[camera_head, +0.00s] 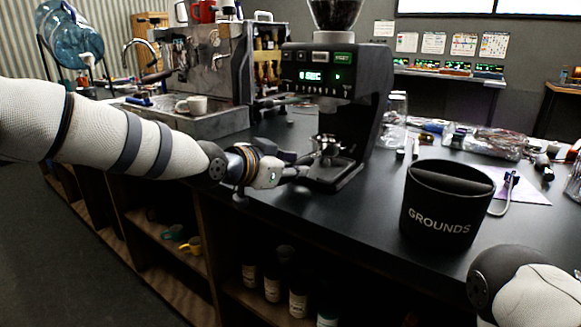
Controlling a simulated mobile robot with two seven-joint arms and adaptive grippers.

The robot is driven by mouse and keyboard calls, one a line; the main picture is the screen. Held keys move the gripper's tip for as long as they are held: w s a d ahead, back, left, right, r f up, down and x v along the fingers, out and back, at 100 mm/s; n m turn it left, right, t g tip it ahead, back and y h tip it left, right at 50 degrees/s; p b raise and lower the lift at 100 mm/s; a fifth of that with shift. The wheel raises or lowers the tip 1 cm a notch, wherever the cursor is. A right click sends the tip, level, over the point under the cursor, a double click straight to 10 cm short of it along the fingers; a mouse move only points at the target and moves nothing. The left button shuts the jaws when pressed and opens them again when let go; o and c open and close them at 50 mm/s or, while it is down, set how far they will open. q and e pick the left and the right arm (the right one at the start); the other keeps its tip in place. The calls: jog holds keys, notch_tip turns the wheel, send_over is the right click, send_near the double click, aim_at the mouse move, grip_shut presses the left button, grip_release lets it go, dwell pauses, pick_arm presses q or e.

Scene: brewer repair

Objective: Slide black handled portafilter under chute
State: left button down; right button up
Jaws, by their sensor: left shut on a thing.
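The black coffee grinder (345,95) stands on the dark counter with a lit display and a clear hopper on top. The portafilter (328,146) shows as a metal basket at the grinder's front, beneath its head. Its handle is mostly hidden by my left gripper (300,173), which is shut on it. I cannot tell exactly how the basket lines up with the chute. My right arm shows only at the lower right corner, and its gripper is out of view.
A black grounds bin (437,208) stands at the right front of the counter. An espresso machine (205,75) with a white cup (191,104) on its tray is behind my left arm. Tools and bagged parts (495,143) lie at the right. The counter between grinder and bin is clear.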

pick_arm(q)
jog(key=c, duration=1.2)
grip_release()
jog(key=shift+r, duration=0.1)
jog(key=shift+c, duration=0.2)
jog(key=v, duration=1.1)
jog(key=s+a+f+n+g+y, duration=0.1)
jog(key=s+a+f+n+g, duration=0.1)
jog(key=s+f, duration=0.6)
jog(key=s+a+f+n+g+y, duration=0.1)
jog(key=s+f+n+g, duration=0.15)
jog(key=f, duration=0.85)
jog(key=s+a+f+n+g+y, duration=0.1)
jog(key=s+a+f, duration=0.1)
jog(key=s+f, duration=0.65)
jog(key=s+a+f+n+g+y, duration=0.1)
jog(key=s+a+f+g, duration=0.1)
jog(key=s, duration=0.8)
jog(key=s+a+f+n+g+y+p, duration=0.1)
jog(key=s+a+f, duration=0.4)
jog(key=s, duration=0.5)
jog(key=s+a+f+n+g+y, duration=0.3)
jog(key=s+a+f+g, duration=0.1)
jog(key=s, duration=0.7)
jog(key=shift+a+f+g, duration=0.25)
jog(key=shift+f+g, duration=0.1)
jog(key=shift+f, duration=0.25)
pick_arm(e)
jog(key=shift+w+r+t, duration=0.4)
jog(key=shift+w+r, duration=0.45)
